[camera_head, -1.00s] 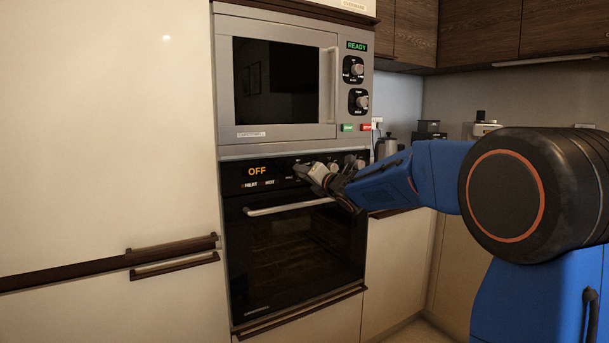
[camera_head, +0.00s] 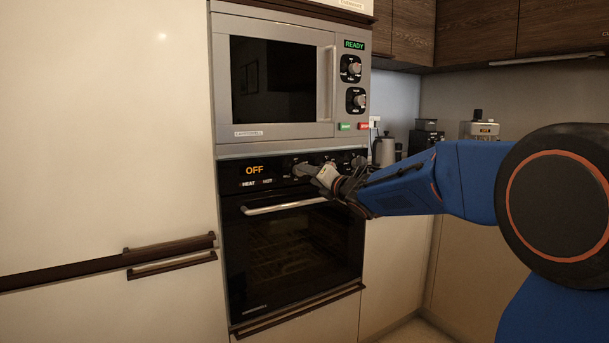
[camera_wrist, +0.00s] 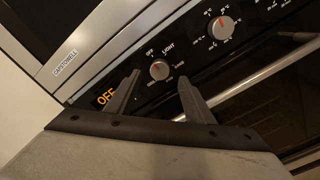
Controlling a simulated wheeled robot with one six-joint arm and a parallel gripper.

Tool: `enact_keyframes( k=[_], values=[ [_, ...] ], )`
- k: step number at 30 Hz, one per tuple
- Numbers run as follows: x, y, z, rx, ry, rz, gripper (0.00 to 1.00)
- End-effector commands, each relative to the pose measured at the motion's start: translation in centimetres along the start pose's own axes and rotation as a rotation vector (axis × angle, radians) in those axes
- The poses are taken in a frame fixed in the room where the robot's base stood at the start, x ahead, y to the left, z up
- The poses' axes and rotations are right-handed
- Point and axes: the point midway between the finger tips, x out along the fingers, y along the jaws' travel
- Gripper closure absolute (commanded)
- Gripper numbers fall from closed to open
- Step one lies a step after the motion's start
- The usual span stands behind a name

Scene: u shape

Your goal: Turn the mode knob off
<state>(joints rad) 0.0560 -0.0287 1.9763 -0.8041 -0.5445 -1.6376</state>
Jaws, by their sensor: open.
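The mode knob (camera_wrist: 159,69) is a round grey knob on the black oven panel, with OFF, LIGHT and other marks around it. In the wrist view it sits just beyond and between the two fingertips. A reddish mark shows on it, but its exact direction is hard to tell. My gripper (camera_wrist: 160,84) is open, with its dark fingers apart; contact with the knob cannot be made out. In the head view my gripper (camera_head: 308,172) is at the oven panel and hides the mode knob. The oven display (camera_head: 254,170) reads OFF in orange.
A second knob (camera_wrist: 221,27) with temperature numbers sits to the right. The oven door handle (camera_head: 286,206) runs below the panel. A microwave (camera_head: 275,132) with its own knobs is above. A tall pale cabinet (camera_head: 105,120) stands left.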

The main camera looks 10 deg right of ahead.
Motion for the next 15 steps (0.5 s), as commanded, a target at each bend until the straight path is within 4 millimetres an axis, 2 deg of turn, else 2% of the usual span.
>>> enact_keyframes(
  k=[3, 15],
  values=[
    [-2.4, 0.0, 0.1, -0.001, -0.002, -0.002, 0.52],
    [-9.5, 0.0, 0.0, -0.002, -0.001, -0.001, 0.52]
  ],
)
